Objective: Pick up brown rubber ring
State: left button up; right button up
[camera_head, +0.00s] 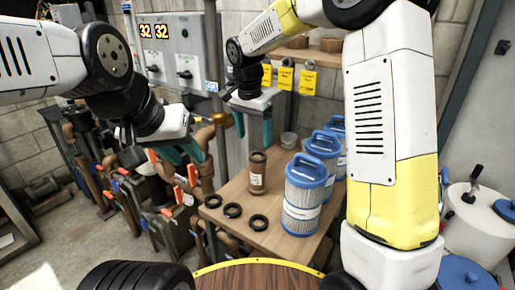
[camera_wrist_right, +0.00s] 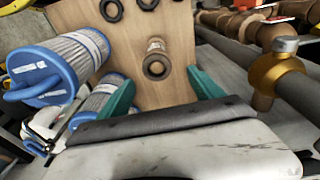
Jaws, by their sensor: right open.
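A brown cylinder (camera_head: 257,174) stands upright on the wooden table; the right wrist view shows its ring-shaped top (camera_wrist_right: 156,66) with a dark hole. I cannot tell whether a separate brown rubber ring sits on it. Three dark, almost black rings lie flat near the table's left edge: one at the left (camera_head: 213,201), one in the middle (camera_head: 232,210), one at the right (camera_head: 258,222). My right gripper (camera_head: 254,126) is open and empty above the cylinder, which shows beyond its teal fingers (camera_wrist_right: 162,90). My left gripper (camera_head: 185,153) hangs left of the table, its finger gap unclear.
Blue-capped filters (camera_head: 303,195) stand right of the cylinder, close to it. Clamps with orange tips (camera_head: 180,195) and pipes crowd the left side. A brass-coloured pipe fitting (camera_wrist_right: 275,72) is at the right in the wrist view. A control box (camera_head: 175,50) hangs behind.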

aim_at(258, 156)
jog(key=f, duration=0.4)
jog(key=d+f, duration=0.1)
jog(key=f, duration=0.1)
jog(key=shift+w, duration=0.15)
jog(key=c, duration=1.4)
jog(key=shift+r, duration=0.65)
jog(key=shift+s+r, duration=0.35)
jog(key=shift+r, duration=0.25)
jog(key=shift+s+r, duration=0.3)
jog(key=shift+r, duration=0.3)
jog(key=s, duration=0.5)
jog(key=s+r, duration=0.1)
jog(key=s, duration=0.8)
jog(key=shift+s+d+r, duration=0.15)
jog(key=shift+s+d, duration=0.15)
jog(key=shift+s, duration=0.05)
